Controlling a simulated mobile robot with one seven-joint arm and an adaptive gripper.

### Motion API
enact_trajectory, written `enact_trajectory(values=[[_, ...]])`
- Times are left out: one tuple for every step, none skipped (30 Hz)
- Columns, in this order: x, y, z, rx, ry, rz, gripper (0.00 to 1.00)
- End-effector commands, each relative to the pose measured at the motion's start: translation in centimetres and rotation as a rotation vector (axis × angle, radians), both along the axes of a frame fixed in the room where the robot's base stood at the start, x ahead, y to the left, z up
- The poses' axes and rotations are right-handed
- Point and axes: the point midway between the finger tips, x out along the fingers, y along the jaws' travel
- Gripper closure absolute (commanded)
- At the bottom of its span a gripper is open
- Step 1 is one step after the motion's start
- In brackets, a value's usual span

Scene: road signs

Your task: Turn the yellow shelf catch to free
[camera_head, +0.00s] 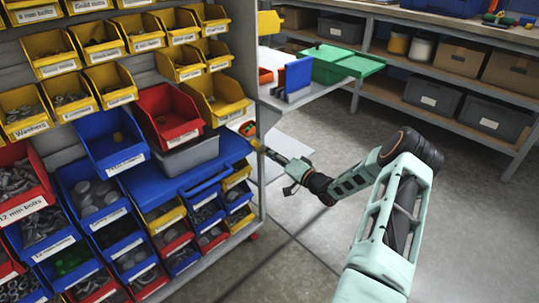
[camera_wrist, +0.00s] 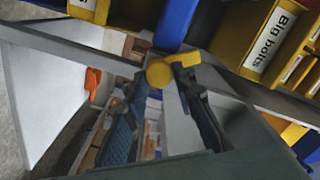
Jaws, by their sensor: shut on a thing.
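The yellow shelf catch (camera_wrist: 160,74) has a round end and a short arm that points right and slightly up in the wrist view. It sits at a grey shelf edge. In the head view it is a small yellow spot (camera_head: 256,144) at the rack's right side. My gripper (camera_head: 269,152) reaches it from the right. In the wrist view the fingers of my gripper (camera_wrist: 166,84) stand on both sides of the catch and are shut on it. The exact contact is partly hidden, and the catch's free or locked marking is not readable.
The rack holds many bins, including a blue bin (camera_head: 108,139) and a red bin (camera_head: 168,116). A yellow bin labelled "Big bolts" (camera_wrist: 270,40) is close by the catch. A side shelf with a green box (camera_head: 335,62) stands behind. The grey floor (camera_head: 330,245) is clear.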

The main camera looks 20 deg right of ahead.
Motion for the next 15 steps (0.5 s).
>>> enact_trajectory(values=[[0.01,0.01,-0.02,0.038,0.015,0.001,1.00],[0.02,0.03,-0.01,0.065,0.024,0.001,1.00],[0.03,0.02,-0.01,0.101,0.037,0.001,1.00],[0.04,0.01,-0.01,0.128,0.047,0.001,1.00],[0.04,-0.01,-0.02,0.154,0.056,0.001,1.00],[0.03,-0.05,-0.03,0.189,0.069,-0.001,1.00],[0.02,-0.06,-0.04,0.214,0.079,-0.001,1.00],[0.02,-0.08,-0.04,0.238,0.087,-0.001,1.00],[0.02,-0.08,-0.05,0.270,0.099,-0.001,1.00],[0.02,-0.08,-0.05,0.294,0.107,0.000,1.00],[0.02,-0.07,-0.05,0.317,0.115,0.000,1.00],[0.03,-0.05,-0.05,0.346,0.126,0.000,1.00],[0.03,-0.05,-0.05,0.368,0.133,0.000,1.00],[0.04,-0.04,-0.06,0.388,0.140,0.001,1.00],[0.04,-0.03,-0.07,0.412,0.149,0.001,1.00]])
